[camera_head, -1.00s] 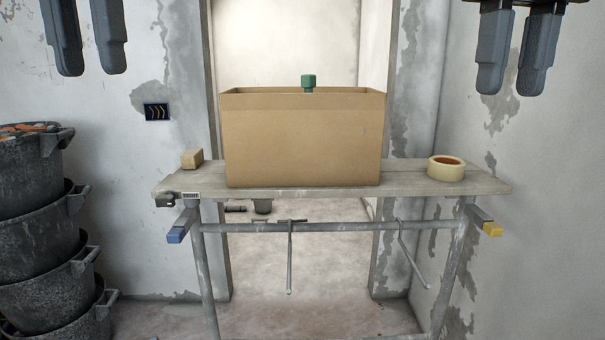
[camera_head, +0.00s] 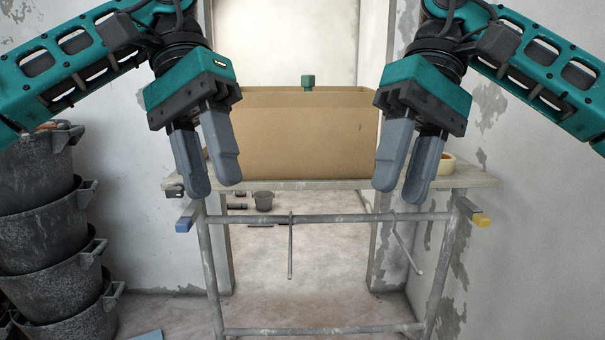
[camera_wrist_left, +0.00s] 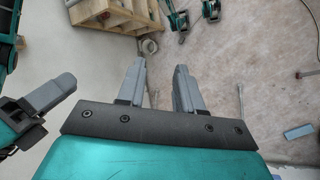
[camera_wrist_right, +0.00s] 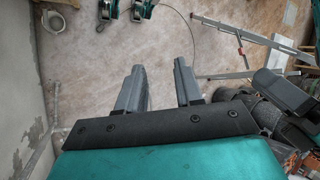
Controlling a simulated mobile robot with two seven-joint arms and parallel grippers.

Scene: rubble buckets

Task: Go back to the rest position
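My left gripper (camera_head: 214,188) hangs pointing down in the head view, in front of the left part of the bench. Its two fingers are apart and nothing is between them; the left wrist view also shows them (camera_wrist_left: 160,88) spread and empty. My right gripper (camera_head: 402,192) hangs likewise in front of the right part of the bench. Its fingers are apart and empty, as the right wrist view (camera_wrist_right: 157,88) shows. The two arms stand roughly mirrored.
A large cardboard box (camera_head: 305,140) stands on the bench (camera_head: 330,184), with a green-topped object (camera_head: 308,81) showing above it. Stacked dark buckets (camera_head: 45,240) stand at left.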

